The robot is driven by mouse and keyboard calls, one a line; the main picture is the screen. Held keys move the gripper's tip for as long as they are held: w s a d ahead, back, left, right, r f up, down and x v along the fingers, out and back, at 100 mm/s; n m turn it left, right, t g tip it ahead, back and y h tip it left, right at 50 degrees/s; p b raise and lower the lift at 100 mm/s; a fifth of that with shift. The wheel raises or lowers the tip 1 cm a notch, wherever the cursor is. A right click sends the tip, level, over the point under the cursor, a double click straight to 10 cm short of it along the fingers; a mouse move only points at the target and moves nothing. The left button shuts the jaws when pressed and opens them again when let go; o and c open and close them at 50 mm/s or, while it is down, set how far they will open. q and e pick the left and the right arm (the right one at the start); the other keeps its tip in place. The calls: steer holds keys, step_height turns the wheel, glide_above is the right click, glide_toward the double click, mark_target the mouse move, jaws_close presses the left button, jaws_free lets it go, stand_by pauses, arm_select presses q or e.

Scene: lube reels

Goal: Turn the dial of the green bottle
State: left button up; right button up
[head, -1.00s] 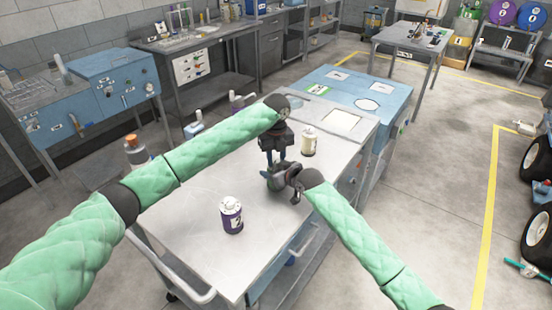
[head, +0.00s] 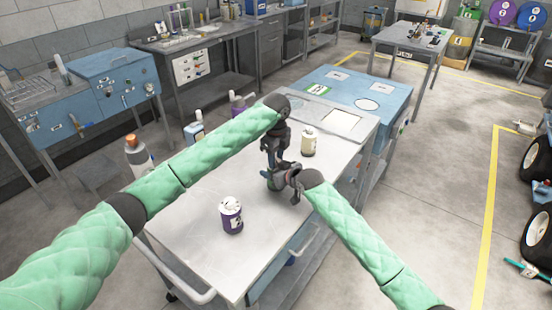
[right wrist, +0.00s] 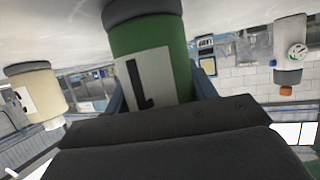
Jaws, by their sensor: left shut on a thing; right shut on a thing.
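The green bottle (head: 271,184) stands on the grey cart top, mostly hidden behind my grippers in the head view. In the right wrist view the green bottle (right wrist: 150,60) fills the upper middle, with a white label bearing a black L. My right gripper (head: 279,181) is shut around the bottle's body from the right. My left gripper (head: 271,163) points down from above and is shut at the bottle's top. The dial is hidden by the left gripper.
A purple bottle (head: 232,215) stands nearer on the cart top (head: 190,240). A cream bottle (head: 309,142) stands behind my grippers to the right. More bottles, one with an orange cap (head: 136,150), stand beyond the left arm. The front of the cart top is mostly clear.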

stand_by(0.4)
arm_select(q)
steer(key=o, duration=1)
step_height(320, 180, up, 12)
